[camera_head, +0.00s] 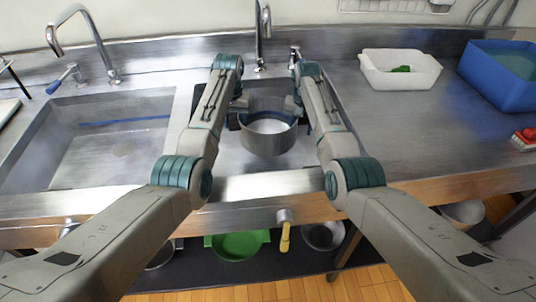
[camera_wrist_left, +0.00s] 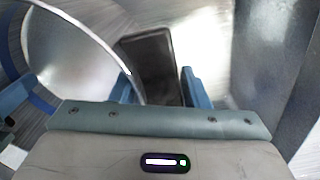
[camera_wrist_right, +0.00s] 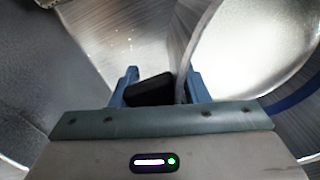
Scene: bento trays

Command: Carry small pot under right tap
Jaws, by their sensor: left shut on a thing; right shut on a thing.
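The small steel pot (camera_head: 268,141) is over the right sink basin, roughly upright, with a blue band inside. My left gripper (camera_head: 240,117) is shut on its left black handle, which shows between the fingers in the left wrist view (camera_wrist_left: 150,66). My right gripper (camera_head: 297,105) is shut on the right black handle, seen in the right wrist view (camera_wrist_right: 150,90). The right tap (camera_head: 263,30) rises behind the pot, its top cut off by the frame. I cannot tell whether the pot is directly below its spout.
The left sink (camera_head: 110,145) has its own tap (camera_head: 92,35) with a blue lever. A white tub (camera_head: 400,80) and a blue crate (camera_head: 490,90) stand on the right counter. Below are a green tray (camera_head: 238,246) and bowls.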

